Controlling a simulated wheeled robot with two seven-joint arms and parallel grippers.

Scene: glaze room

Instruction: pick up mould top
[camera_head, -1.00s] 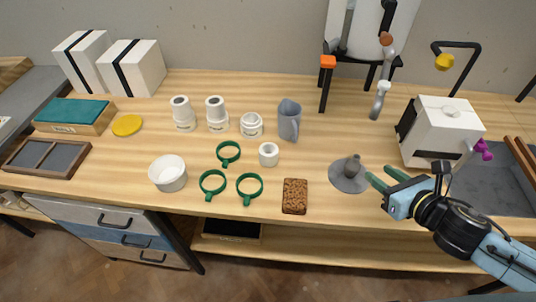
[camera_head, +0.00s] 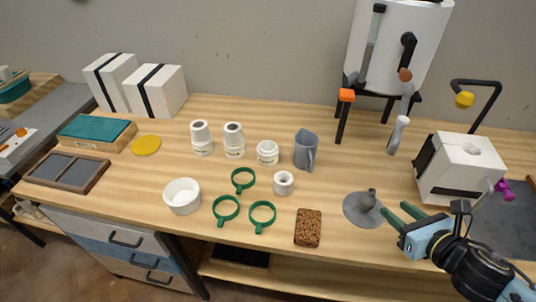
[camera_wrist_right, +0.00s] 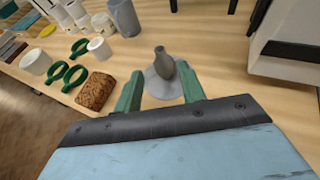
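A white block mould (camera_head: 462,165) stands at the right of the bench. Its top face (camera_head: 455,146) has a round mark, and a dark strip shows low on its front. It appears only partly in the right wrist view (camera_wrist_right: 290,40), at the upper right. My right gripper (camera_head: 396,209) is open and empty, left of and in front of that block. Its green fingers point at a grey disc with an upright neck (camera_head: 364,208). In the right wrist view the neck (camera_wrist_right: 163,64) shows between and beyond the fingertips. My left gripper is not in view.
A brown sponge-like block (camera_head: 308,228), green rings (camera_head: 262,214) and a white bowl (camera_head: 182,197) lie to the left. A grey jug (camera_head: 306,151) stands behind. A purple-knobbed handle (camera_head: 504,188) is beside the white block. Strapped white blocks (camera_head: 157,90) stand at the back left.

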